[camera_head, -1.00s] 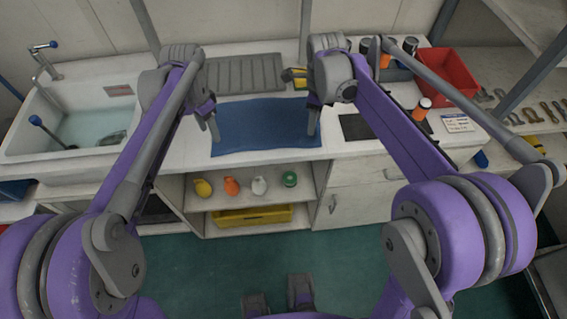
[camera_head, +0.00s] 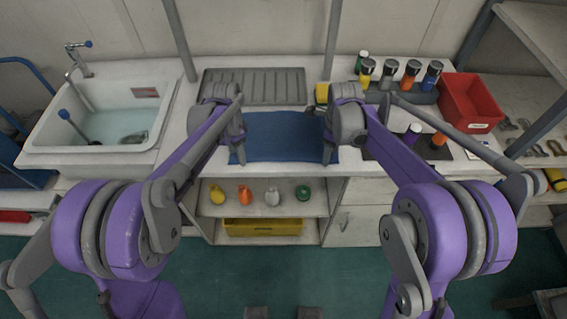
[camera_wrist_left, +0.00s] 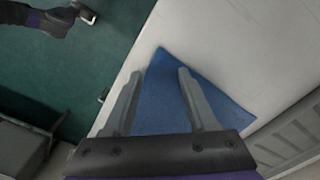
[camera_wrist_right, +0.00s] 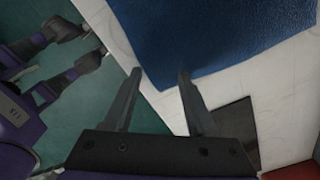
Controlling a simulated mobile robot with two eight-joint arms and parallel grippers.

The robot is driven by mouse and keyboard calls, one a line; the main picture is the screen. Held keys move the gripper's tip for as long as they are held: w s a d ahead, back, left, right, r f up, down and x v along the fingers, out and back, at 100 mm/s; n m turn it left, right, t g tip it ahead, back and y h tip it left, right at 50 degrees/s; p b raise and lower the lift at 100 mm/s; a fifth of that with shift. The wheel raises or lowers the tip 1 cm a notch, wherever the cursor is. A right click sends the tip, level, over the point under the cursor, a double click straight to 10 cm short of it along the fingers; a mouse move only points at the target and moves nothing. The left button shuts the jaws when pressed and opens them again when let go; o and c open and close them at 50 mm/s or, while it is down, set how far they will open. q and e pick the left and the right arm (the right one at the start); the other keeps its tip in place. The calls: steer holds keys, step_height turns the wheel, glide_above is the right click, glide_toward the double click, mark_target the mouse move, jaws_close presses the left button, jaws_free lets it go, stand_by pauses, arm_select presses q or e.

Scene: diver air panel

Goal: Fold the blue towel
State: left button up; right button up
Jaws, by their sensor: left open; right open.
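The blue towel (camera_head: 284,137) lies flat and spread on the white counter between the sink and the red bin. My left gripper (camera_head: 237,158) is at the towel's near left corner. In the left wrist view its open fingers (camera_wrist_left: 158,72) are over the towel, with the corner showing between them. My right gripper (camera_head: 328,158) is at the towel's near right corner. In the right wrist view its open fingers (camera_wrist_right: 160,72) are at the towel's edge, with the towel (camera_wrist_right: 215,35) beyond the tips. Neither gripper holds anything; contact cannot be told.
A sink (camera_head: 105,125) is at the left and a grey drainer (camera_head: 253,86) lies behind the towel. Several bottles (camera_head: 390,70) and a red bin (camera_head: 468,100) stand at the right. A shelf (camera_head: 265,200) with several small coloured items is below the counter.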

arm_select(q)
steer(key=shift+s+f, duration=0.1)
steer(key=shift+f, duration=0.2)
arm_select(e)
steer(key=shift+s+f, duration=0.1)
steer(key=shift+f, duration=0.15)
arm_select(q)
steer(key=shift+r, duration=0.15)
steer(key=shift+c, duration=0.9)
arm_select(e)
steer(key=shift+r, duration=0.1)
steer(key=shift+c, duration=0.9)
arm_select(q)
jaws_close()
arm_select(e)
jaws_close()
